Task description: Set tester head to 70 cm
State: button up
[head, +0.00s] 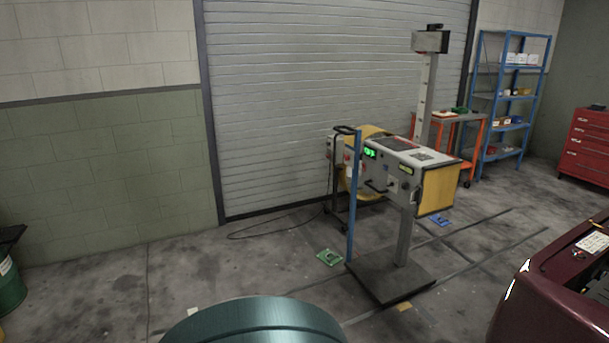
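The tester head (398,172) is a grey box with a yellow right end, mounted on an upright grey column (427,98). A small green display (370,152) glows on its left part; its digits are too small to read surely. A dark handle (378,187) sits on its near side. The column stands on a dark base plate (392,277), with a blue post (352,205) on its left edge. A box (431,41) tops the column. No height scale is readable. My gripper is not in view.
A dark red car (560,290) stands at the lower right. Thin tracks (480,228) cross the floor by the base. A green item (330,257) and a blue item (441,220) lie nearby. A blue shelf (482,75) and red cabinet (587,145) stand behind. Floor left of the tester is mostly clear.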

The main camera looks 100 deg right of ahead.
aim_at(376, 178)
jog(key=z, duration=4.4)
jog(key=i, duration=1.15)
jog(key=u, duration=0.3)
jog(key=i, duration=1.95)
jog(key=u, duration=0.8)
